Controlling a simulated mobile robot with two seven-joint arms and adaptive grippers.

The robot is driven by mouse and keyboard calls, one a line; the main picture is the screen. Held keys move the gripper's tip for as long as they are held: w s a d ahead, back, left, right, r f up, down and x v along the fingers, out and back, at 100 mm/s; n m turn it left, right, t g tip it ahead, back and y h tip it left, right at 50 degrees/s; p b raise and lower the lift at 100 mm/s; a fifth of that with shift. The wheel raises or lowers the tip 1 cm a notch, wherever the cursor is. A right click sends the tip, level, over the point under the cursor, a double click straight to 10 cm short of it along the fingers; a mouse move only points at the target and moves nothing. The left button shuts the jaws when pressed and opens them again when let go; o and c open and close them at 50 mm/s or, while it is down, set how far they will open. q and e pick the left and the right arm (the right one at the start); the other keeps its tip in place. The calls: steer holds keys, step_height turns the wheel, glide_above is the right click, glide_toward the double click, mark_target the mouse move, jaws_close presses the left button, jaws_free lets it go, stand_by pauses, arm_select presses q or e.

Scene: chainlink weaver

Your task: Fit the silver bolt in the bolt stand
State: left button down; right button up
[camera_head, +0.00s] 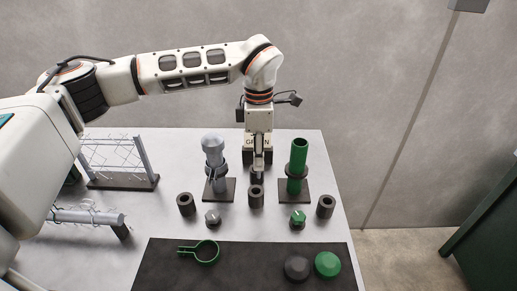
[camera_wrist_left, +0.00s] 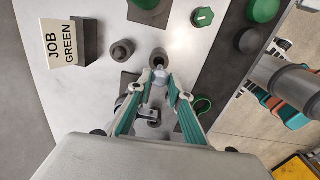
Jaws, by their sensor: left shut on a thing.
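My left gripper (camera_head: 258,166) points down over the middle of the table, between the silver post and the green tube. In the left wrist view its fingertips (camera_wrist_left: 160,84) are closed on a small pale silver piece, which looks like the silver bolt (camera_wrist_left: 160,76). The head view does not show the bolt clearly behind the fingers. A short dark hollow cylinder (camera_head: 256,197), probably the bolt stand, stands in front of the gripper. It shows just beyond the fingertips in the left wrist view (camera_wrist_left: 158,58). I cannot tell whether the bolt touches it. My right gripper is out of view.
A silver post (camera_head: 213,150) and a green tube (camera_head: 299,155) stand on dark bases either side. A dark mat (camera_head: 165,275) lies in front. A "JOB GREEN" sign (camera_wrist_left: 62,42) stands behind.

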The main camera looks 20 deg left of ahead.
arm_select(q)
steer(key=shift+s+a+f, duration=0.1)
steer(key=shift+a+f, duration=0.1)
steer(key=shift+a, duration=0.2)
steer(key=shift+f, duration=0.65)
step_height(320, 180, down, 8)
steer(key=shift+f+b, duration=0.1)
steer(key=shift+b, duration=0.5)
steer(key=shift+f, duration=0.15)
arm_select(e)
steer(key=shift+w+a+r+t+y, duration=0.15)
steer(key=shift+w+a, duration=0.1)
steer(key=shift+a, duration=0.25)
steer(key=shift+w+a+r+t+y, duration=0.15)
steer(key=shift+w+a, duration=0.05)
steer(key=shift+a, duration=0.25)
